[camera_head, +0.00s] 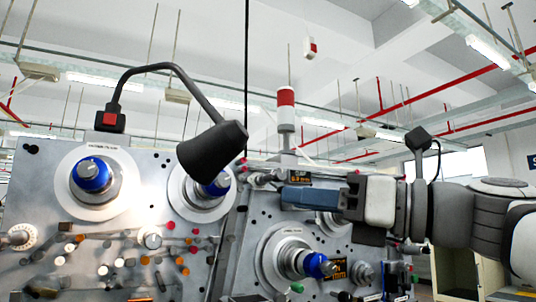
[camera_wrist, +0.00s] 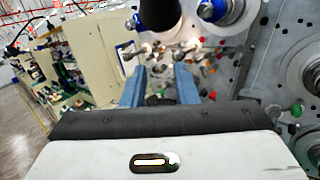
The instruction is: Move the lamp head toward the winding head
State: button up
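The lamp head (camera_head: 212,150) is a black cone on a bent black arm (camera_head: 160,68). It hangs tilted in front of the middle winding head (camera_head: 190,200) and hides part of it. In the wrist view, a dark rounded shape at the top edge looks like the lamp head (camera_wrist: 160,12). My gripper (camera_head: 288,196) reaches in from the right, to the right of and slightly below the lamp head, apart from it. In the wrist view its two blue fingers stand apart with nothing clearly between them (camera_wrist: 158,84).
Another winding head with a blue cap (camera_head: 93,175) is at the left, and a lower one (camera_head: 300,262) sits below my gripper. A red and white signal light (camera_head: 286,105) rises behind. Knobs and pins stud the panel. Shelves (camera_wrist: 92,58) stand left in the wrist view.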

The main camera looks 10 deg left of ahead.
aim_at(212, 173)
jog(key=shift+f, duration=0.1)
jog(key=shift+c, duration=0.8)
jog(key=shift+a, duration=0.3)
jog(key=shift+c, duration=0.7)
jog(key=p+x, duration=0.2)
jog(key=x, duration=0.7)
grip_shut()
jog(key=a+r+p, duration=0.1)
jog(key=w+a+r+p, duration=0.1)
jog(key=shift+r, duration=0.3)
jog(key=shift+w+a+r, duration=0.1)
jog(key=shift+a+r, duration=0.15)
